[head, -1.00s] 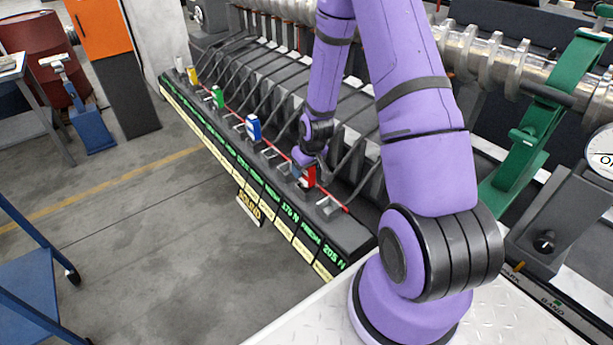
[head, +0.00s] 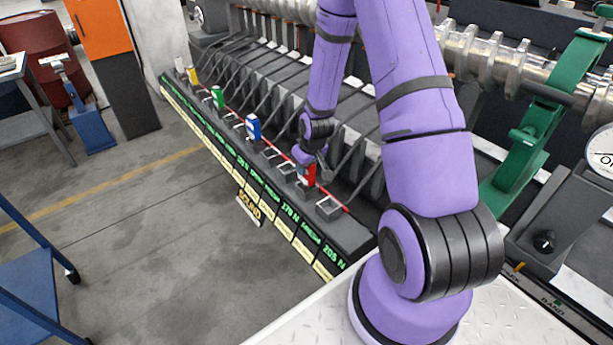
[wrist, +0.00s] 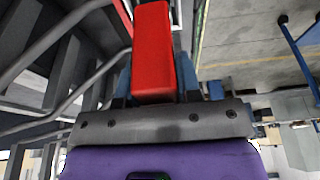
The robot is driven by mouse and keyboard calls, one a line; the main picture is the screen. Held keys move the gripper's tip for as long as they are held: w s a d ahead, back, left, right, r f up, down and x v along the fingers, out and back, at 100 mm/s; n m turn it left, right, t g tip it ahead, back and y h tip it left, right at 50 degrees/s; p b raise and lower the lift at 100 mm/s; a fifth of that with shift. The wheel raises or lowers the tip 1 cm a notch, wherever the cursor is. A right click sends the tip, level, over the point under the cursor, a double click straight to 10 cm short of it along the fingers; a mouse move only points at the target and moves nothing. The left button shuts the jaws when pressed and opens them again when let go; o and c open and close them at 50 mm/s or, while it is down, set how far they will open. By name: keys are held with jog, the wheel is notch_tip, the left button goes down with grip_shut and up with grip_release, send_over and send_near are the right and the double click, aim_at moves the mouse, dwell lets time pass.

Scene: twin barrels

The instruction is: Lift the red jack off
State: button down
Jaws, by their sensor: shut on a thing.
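The red jack (head: 308,174) is a small red block at the near end of the row of slots, just under my gripper (head: 311,164). In the wrist view the red jack (wrist: 153,50) fills the space between the fingers of my gripper (wrist: 155,80), which are shut on it. In the head view the jack is partly hidden by the fingers. Whether its underside touches the rail I cannot tell.
A blue-and-white jack (head: 253,127), a green one (head: 218,97) and a yellow one (head: 193,75) stand farther along the rail. Thin grey levers (head: 262,85) slope close behind the row. An empty slot (head: 328,207) lies nearer. Open floor (head: 150,230) lies to the left.

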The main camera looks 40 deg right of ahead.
jog(key=shift+r, duration=0.4)
jog(key=shift+r, duration=5.5)
